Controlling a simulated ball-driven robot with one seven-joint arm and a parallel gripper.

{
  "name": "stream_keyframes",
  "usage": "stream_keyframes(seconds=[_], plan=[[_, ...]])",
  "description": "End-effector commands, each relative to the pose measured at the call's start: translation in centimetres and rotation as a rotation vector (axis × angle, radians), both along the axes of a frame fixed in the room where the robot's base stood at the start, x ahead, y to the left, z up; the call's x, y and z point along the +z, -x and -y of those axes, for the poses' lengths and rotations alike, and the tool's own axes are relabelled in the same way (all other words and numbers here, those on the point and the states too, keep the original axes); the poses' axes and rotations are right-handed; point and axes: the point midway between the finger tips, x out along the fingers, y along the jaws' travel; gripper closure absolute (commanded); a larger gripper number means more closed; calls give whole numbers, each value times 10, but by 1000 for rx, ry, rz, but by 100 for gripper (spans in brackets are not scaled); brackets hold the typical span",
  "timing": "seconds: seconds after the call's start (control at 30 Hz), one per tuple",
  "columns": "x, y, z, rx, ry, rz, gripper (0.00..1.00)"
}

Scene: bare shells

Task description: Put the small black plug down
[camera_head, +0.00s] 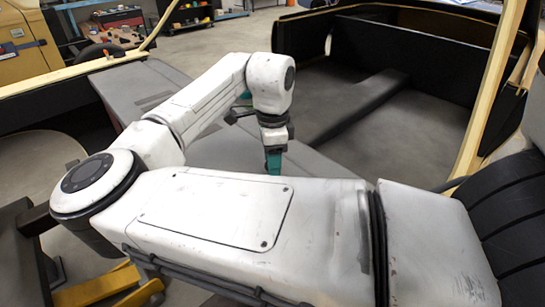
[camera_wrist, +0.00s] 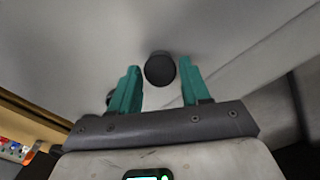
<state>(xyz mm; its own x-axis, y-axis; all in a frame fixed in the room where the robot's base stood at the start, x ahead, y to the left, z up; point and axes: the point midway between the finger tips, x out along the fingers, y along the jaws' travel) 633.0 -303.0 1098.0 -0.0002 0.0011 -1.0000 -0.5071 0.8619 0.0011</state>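The small black plug (camera_wrist: 160,68) shows in the wrist view as a dark round shape against a light grey surface (camera_wrist: 225,40). My gripper (camera_wrist: 159,74) has its two teal fingers apart, one on each side of the plug. A narrow gap shows between the plug and each finger, so the plug does not look gripped. I cannot tell whether the plug rests on the surface. In the head view my gripper (camera_head: 273,162) points down over a grey panel, and the plug is not visible there.
Another dark round thing (camera_wrist: 110,97) is partly hidden behind the left finger. A dark, open vehicle shell (camera_head: 420,115) with a wooden-coloured frame edge (camera_head: 490,90) lies to the right in the head view. A yellow vehicle (camera_head: 25,45) and workbenches stand at the back left.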

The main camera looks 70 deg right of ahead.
Motion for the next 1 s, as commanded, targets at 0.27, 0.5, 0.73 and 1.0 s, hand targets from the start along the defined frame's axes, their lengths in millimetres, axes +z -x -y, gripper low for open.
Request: stream_keyframes(seconds=[0.27,0.5,0.73,1.0], plan=[[1,0,0,0,1,0,38],[8,0,1,0,3,1,38],[48,0,1,-1,4,3,38],[99,0,1,-1,3,2,38]])
